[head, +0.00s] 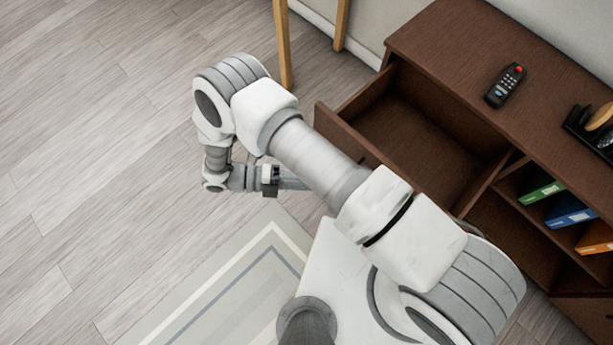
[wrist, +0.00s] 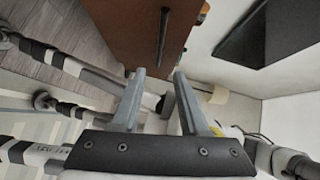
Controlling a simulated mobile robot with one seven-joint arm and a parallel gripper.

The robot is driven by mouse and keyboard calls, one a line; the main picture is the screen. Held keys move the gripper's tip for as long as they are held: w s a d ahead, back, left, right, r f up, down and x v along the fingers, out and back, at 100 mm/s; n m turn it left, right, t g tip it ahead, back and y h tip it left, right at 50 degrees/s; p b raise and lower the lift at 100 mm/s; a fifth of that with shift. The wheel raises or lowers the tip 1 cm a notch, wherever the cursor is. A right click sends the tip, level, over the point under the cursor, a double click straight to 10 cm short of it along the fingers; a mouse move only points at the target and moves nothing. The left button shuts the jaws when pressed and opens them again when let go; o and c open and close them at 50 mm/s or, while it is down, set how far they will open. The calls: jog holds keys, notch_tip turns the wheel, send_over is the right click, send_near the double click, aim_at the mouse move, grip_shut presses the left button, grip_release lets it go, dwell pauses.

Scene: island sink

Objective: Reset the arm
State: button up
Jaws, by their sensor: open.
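My arm is bent in the head view, with its elbow out to the left and its forearm folded back under the upper links. My gripper (head: 292,184) is partly hidden beneath the arm there, to the left of an open drawer. In the wrist view my gripper (wrist: 158,76) is open, with its two grey fingers apart and nothing between them. Beyond the fingertips is a brown panel with a dark handle (wrist: 164,36).
The brown cabinet (head: 440,38) is at the right, with its empty drawer (head: 425,135) pulled out near my arm. A remote (head: 505,85) lies on top, and coloured binders (head: 571,212) stand in a shelf. Wooden legs (head: 283,45) stand at the top. Floor at left is clear.

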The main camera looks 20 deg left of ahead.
jog(key=shift+s+a+r, duration=0.1)
jog(key=shift+s+a, duration=0.1)
jog(key=shift+a, duration=0.45)
